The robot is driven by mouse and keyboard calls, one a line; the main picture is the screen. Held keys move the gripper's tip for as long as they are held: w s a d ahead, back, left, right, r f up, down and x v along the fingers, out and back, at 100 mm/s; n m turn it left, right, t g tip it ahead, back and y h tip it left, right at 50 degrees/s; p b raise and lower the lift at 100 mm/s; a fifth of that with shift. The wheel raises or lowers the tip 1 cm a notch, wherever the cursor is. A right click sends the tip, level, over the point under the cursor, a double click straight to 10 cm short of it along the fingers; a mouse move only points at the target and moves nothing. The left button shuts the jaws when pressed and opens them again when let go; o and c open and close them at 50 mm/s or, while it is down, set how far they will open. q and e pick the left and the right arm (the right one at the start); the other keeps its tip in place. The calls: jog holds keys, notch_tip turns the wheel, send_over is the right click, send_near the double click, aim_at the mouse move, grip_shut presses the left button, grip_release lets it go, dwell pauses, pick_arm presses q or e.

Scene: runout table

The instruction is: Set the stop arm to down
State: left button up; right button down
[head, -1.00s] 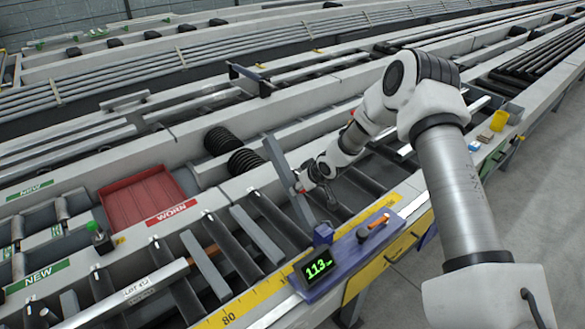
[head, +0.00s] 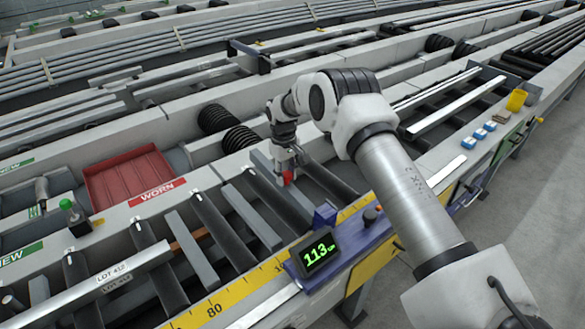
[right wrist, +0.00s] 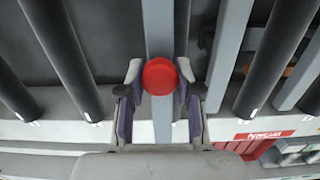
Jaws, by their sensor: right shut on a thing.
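The stop arm (head: 297,205) is a flat grey bar. In the head view it lies low among the rollers, behind the blue block of the readout unit. Its red knob (head: 288,177) sits under my right gripper (head: 287,170). In the right wrist view the round red knob (right wrist: 160,76) is between the two fingers of my right gripper (right wrist: 159,84), which is shut on it. The grey bar of the stop arm (right wrist: 160,28) runs straight away beneath the knob. My left gripper is not in view.
The blue readout unit (head: 295,268) with a green 113 cm display (head: 319,250) stands on the yellow scale (head: 235,296). Yellow and blue items lie at far right.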

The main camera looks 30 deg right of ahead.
jog(key=shift+w+a+f+g+b, duration=0.15)
jog(key=shift+f+g+b, duration=0.2)
jog(key=shift+f, duration=0.2)
jog(key=shift+d+f+g+b, duration=0.2)
jog(key=shift+f+g+b, duration=0.05)
jog(key=shift+f+b, duration=0.25)
jog(key=shift+a, duration=0.1)
jog(key=c, duration=0.8)
grip_release()
jog(key=shift+f, duration=0.1)
jog(key=r, duration=0.4)
jog(key=w+r, duration=0.1)
jog(key=r, duration=0.3)
jog(key=w+r, duration=0.1)
jog(key=r, duration=0.2)
jog(key=shift+w+r, duration=0.15)
jog(key=shift+r, duration=0.25)
